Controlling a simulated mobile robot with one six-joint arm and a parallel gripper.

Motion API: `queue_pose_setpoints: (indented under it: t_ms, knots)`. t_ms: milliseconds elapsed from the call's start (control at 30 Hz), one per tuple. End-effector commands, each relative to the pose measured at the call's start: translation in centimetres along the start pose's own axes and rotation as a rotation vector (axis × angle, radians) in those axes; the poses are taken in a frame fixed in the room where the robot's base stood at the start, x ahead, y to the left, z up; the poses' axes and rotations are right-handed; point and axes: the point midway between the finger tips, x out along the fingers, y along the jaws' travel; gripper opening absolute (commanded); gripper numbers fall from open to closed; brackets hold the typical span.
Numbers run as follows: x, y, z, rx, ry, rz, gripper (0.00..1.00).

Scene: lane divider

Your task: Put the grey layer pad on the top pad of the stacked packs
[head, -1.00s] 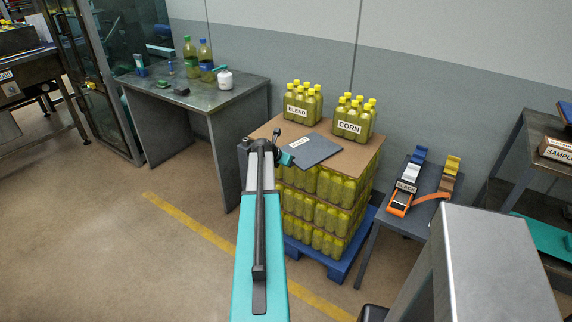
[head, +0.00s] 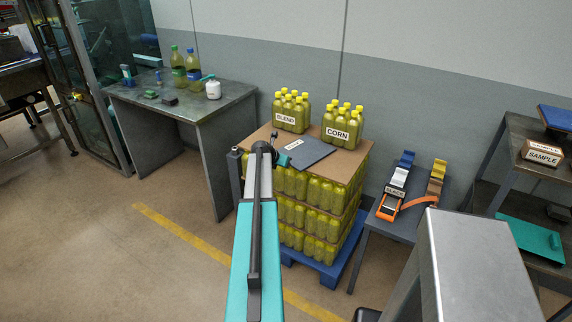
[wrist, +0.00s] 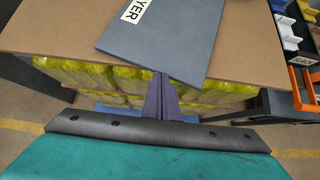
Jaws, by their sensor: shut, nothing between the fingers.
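The grey layer pad (head: 306,152) lies flat on the brown top pad (head: 349,165) of the stacked packs. Its white label shows, and it sits at the near side, in front of the two bottle packs. In the wrist view the layer pad (wrist: 165,45) reaches the near edge of the brown pad (wrist: 50,30), and its near corner pokes slightly past it. My gripper (wrist: 162,80) is shut and empty, with its fingertips at the layer pad's near edge. I cannot tell whether they touch it. In the head view my arm hides most of the gripper.
The BLEND pack (head: 291,112) and CORN pack (head: 342,126) stand on the back of the brown pad. A small table (head: 403,225) with strapping tools is at right. A grey bench (head: 225,103) with bottles is at left. A metal block (head: 475,265) is at near right.

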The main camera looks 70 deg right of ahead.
Motion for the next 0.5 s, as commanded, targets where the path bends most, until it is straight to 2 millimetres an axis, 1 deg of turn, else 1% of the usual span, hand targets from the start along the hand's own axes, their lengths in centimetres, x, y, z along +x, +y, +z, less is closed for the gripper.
queue_pose_setpoints:
  t_ms: [267,500]
  knots:
    - [-0.8,0.0,-0.8,-0.001,0.0,0.001,0.0]
    - [-2.4,-0.3,-2.3,-0.003,0.0,0.001,0.0]
